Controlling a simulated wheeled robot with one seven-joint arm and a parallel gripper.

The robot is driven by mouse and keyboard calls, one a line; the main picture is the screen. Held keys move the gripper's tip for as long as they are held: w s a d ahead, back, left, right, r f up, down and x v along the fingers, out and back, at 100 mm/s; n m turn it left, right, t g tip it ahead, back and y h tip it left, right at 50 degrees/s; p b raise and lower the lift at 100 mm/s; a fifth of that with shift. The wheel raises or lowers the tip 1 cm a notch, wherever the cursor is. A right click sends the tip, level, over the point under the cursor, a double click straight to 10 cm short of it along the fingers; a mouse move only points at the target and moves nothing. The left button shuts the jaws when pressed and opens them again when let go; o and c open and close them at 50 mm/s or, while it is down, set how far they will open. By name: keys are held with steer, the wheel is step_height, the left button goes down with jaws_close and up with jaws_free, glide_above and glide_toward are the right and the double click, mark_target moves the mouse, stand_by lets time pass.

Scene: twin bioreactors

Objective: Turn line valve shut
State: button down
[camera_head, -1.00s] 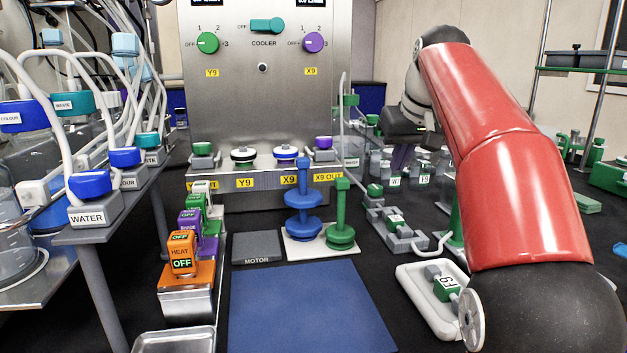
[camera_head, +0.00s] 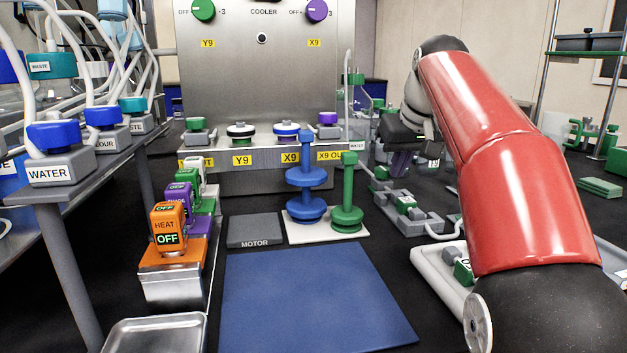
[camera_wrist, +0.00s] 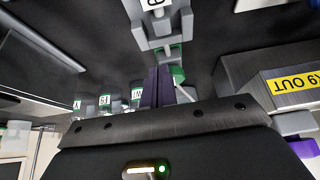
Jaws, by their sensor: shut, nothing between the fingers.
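My gripper (camera_head: 400,165) hangs at the right of the steel cabinet, its dark body partly hidden by my red arm. In the wrist view its purple fingers (camera_wrist: 160,88) are together and empty. A grey line fitting with a green valve part (camera_head: 405,204) lies on the dark bench below and in front of the gripper. In the wrist view a grey bracket-shaped fitting (camera_wrist: 160,38) with a white label is just beyond the fingertips, with a green part (camera_wrist: 178,73) beside them. I cannot tell whether the fingers touch it. Another green-labelled valve (camera_head: 463,271) sits on a white tray, partly hidden by my arm.
Small labelled bottles (camera_wrist: 105,103) stand near the gripper. The cabinet ledge with its X9 OUT label (camera_wrist: 292,82) is close by. Blue (camera_head: 306,185) and green (camera_head: 347,200) stands sit on a white plate. The blue mat (camera_head: 310,300) is clear.

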steer(key=shift+w+a+f, duration=0.2)
steer(key=shift+f, duration=0.05)
stand_by(0.8)
steer(key=shift+s+a+p, duration=0.2)
steer(key=shift+a+p, duration=0.35)
steer(key=shift+p, duration=0.4)
steer(key=shift+a+p, duration=0.6)
steer(key=shift+p, duration=0.1)
steer(key=shift+s, duration=0.1)
steer(key=shift+s, duration=0.25)
step_height(320, 180, up, 2)
steer(key=shift+r+p, duration=0.15)
steer(key=shift+p, duration=1)
steer(key=shift+r, duration=1.85)
